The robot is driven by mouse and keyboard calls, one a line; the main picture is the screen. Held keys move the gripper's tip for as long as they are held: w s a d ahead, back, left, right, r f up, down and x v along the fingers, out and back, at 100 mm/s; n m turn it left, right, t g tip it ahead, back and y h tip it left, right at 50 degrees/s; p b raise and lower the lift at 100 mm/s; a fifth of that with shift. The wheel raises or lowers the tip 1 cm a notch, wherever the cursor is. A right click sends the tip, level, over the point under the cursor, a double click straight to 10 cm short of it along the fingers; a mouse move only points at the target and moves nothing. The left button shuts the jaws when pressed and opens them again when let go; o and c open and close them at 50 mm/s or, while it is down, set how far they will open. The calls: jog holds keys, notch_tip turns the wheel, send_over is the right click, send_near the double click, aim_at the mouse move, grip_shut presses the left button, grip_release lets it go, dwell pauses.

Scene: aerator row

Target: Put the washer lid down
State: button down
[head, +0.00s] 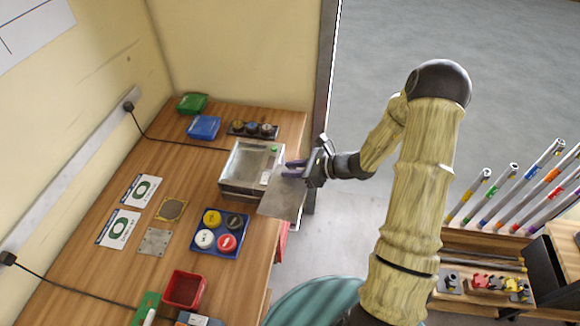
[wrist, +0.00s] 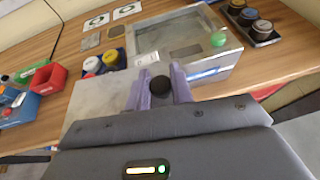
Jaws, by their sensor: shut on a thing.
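The washer lid (head: 281,201) is a flat grey metal plate with a black knob (wrist: 160,86). My gripper (head: 292,170) has its purple fingers shut on that knob, as the wrist view (wrist: 159,92) also shows. The lid hangs at the right edge of the bench, overlapping the washer's near right side in the head view. Whether it touches the washer or bench I cannot tell. The washer (head: 236,186) is a low silver box with a green button; its top opening is uncovered in the wrist view (wrist: 230,62).
On the wooden bench (head: 105,270) stand a blue tray (head: 238,251) of coloured round caps, a red bin (head: 184,289), a blue box (head: 204,127) and a dark rack (head: 252,131) of caps. Two small plates and printed cards lie left.

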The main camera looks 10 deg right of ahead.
jog(key=shift+s+d+f, duration=0.1)
jog(key=shift+d+f, duration=0.35)
jog(key=shift+d, duration=0.15)
jog(key=shift+s+d+f, duration=0.1)
jog(key=shift+d+f, duration=0.3)
jog(key=shift+d, duration=0.2)
jog(key=s+d+f+m+t, duration=0.1)
jog(key=s+d+f, duration=0.4)
jog(key=d+f, duration=0.2)
jog(key=shift+s+d+f+m+t+h, duration=0.3)
jog(key=shift+d+f+t, duration=0.1)
jog(key=shift+d, duration=0.75)
